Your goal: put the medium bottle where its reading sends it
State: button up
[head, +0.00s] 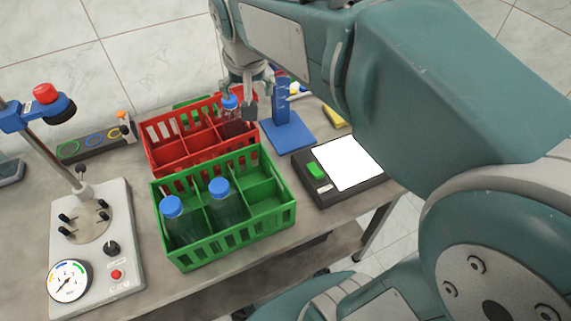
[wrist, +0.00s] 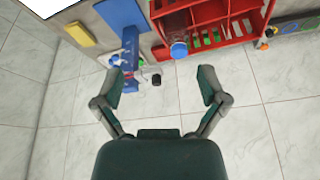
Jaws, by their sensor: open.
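A clear bottle with a blue cap (head: 230,102) stands in the back right compartment of the red crate (head: 157,155). My gripper (head: 252,93) is close above and beside it, open and empty. In the wrist view the open fingers of my gripper (wrist: 159,83) have nothing between them; the same bottle's blue cap (wrist: 179,50) lies beyond them. Two more blue-capped bottles, one at left (head: 173,207) and one in the middle (head: 219,188), stand in the green crate (head: 225,248). I cannot tell by size which one is the medium bottle.
A tester with a round gauge (head: 69,280) and a red-topped post stands at left. A dark strip with coloured rings (head: 93,143) lies behind. A blue stand (head: 288,132) is right of the red crate. A black device with a white plate (head: 347,163) sits at right.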

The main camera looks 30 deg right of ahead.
jog(key=s+f+n+t, duration=0.1)
jog(key=s+f+n, duration=0.2)
jog(key=s, duration=1.3)
notch_tip(320, 180, down, 2)
jog(key=shift+s+f+y, duration=0.1)
jog(key=shift+s+y, duration=0.15)
jog(key=shift+y, duration=0.15)
jog(key=shift+d, duration=0.15)
